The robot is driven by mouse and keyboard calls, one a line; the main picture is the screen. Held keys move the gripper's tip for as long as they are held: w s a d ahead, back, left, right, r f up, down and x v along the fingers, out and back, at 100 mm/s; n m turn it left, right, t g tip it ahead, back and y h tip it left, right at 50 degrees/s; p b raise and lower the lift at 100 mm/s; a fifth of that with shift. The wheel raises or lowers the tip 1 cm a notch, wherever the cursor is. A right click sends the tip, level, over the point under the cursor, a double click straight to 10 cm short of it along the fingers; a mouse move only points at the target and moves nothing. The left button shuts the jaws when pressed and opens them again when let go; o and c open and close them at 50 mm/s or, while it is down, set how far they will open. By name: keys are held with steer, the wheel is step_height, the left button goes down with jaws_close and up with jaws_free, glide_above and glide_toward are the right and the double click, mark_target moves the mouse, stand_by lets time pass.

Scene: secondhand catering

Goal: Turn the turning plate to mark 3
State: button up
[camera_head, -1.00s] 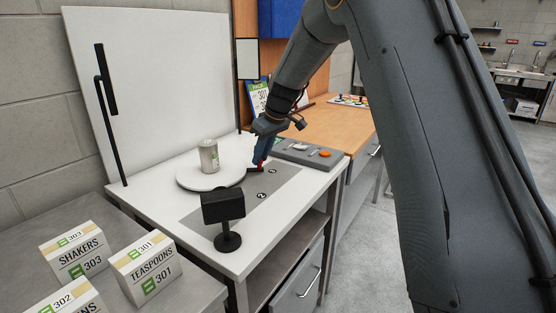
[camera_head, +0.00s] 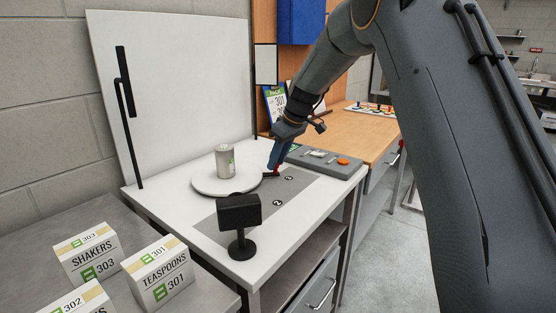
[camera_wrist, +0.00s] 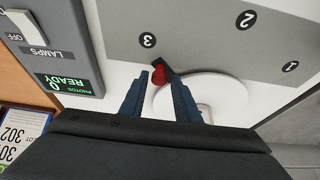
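The turning plate (camera_head: 205,188) is a white round disc on the white bench, with a pale can (camera_head: 226,162) standing upright on it. In the wrist view the plate (camera_wrist: 215,86) has a black pointer (camera_wrist: 160,62) with a red knob (camera_wrist: 158,76) at its rim. The pointer's tip is just below mark 3 (camera_wrist: 148,40). My gripper (camera_wrist: 159,76) has its two blue fingers on either side of the red knob. I cannot tell whether both fingers touch it. In the head view my gripper (camera_head: 271,171) is low at the plate's right edge.
Marks 2 (camera_wrist: 246,19) and 1 (camera_wrist: 291,66) lie on the grey strip. A black device on a stand (camera_head: 239,214) stands in front of the plate. Labelled boxes (camera_head: 160,276) stand at front left.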

steer(key=shift+o, duration=0.7)
steer(key=shift+r, duration=0.1)
steer(key=shift+d+r, duration=0.15)
steer(key=shift+r, duration=0.1)
steer(key=b+v, duration=0.1)
steer(key=v, duration=0.6)
